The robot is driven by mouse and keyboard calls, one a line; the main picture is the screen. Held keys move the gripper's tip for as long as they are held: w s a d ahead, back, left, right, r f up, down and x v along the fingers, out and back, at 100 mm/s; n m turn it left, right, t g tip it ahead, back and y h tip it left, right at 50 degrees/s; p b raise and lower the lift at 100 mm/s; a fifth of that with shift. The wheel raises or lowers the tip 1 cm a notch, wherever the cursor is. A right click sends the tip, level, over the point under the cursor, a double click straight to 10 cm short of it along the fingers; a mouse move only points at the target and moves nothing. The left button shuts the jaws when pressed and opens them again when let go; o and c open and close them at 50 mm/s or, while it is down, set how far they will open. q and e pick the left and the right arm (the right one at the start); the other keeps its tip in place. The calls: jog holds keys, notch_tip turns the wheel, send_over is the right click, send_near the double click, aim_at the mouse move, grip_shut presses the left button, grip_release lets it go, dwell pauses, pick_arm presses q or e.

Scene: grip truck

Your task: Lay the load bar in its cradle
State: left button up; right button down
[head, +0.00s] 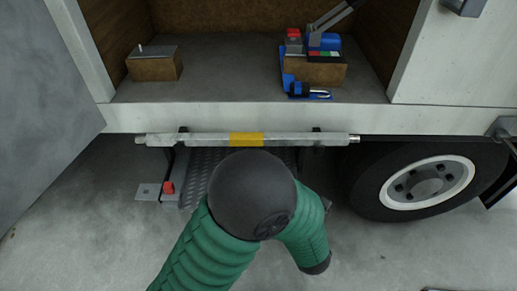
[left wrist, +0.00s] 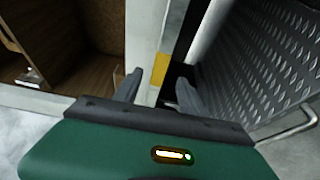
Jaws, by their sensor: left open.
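The load bar (head: 290,139) is a long silver bar with a yellow band (head: 247,139) at its middle. It lies level along the truck's front sill, at two dark brackets (head: 183,131) (head: 317,131) that look like its cradle. I cannot tell whether it is fully seated. In the left wrist view, my left gripper (left wrist: 158,86) is open, with one finger on each side of the yellow band (left wrist: 160,68). Contact cannot be judged. In the head view, my green-sleeved arm and its dark joint hide this gripper. My right gripper is not in view.
The open cargo bay (head: 225,85) holds a wooden block (head: 153,67) at left and blue-red tools on a box (head: 315,70) at right. A ridged metal step (head: 200,175) sits below the bar. A wheel (head: 425,185) stands at right. An open door (head: 45,90) fills the left.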

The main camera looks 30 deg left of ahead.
pick_arm(q)
jog(key=w+d+f+m+h, duration=0.5)
jog(key=d+f+m+h, duration=0.4)
jog(key=m+h, duration=0.6)
jog(key=s+a+f+m+g, duration=0.2)
jog(key=s+m+g, duration=0.2)
jog(key=s+m, duration=0.2)
jog(key=s+a+f+m+g, duration=0.2)
jog(key=s+m+g, duration=0.2)
jog(key=s+m, duration=0.3)
jog(key=s, duration=0.2)
jog(key=shift+s+a+f+m+y, duration=0.2)
jog(key=shift+s+a+m+y, duration=0.1)
jog(key=shift+a, duration=0.1)
jog(key=shift+c, duration=0.3)
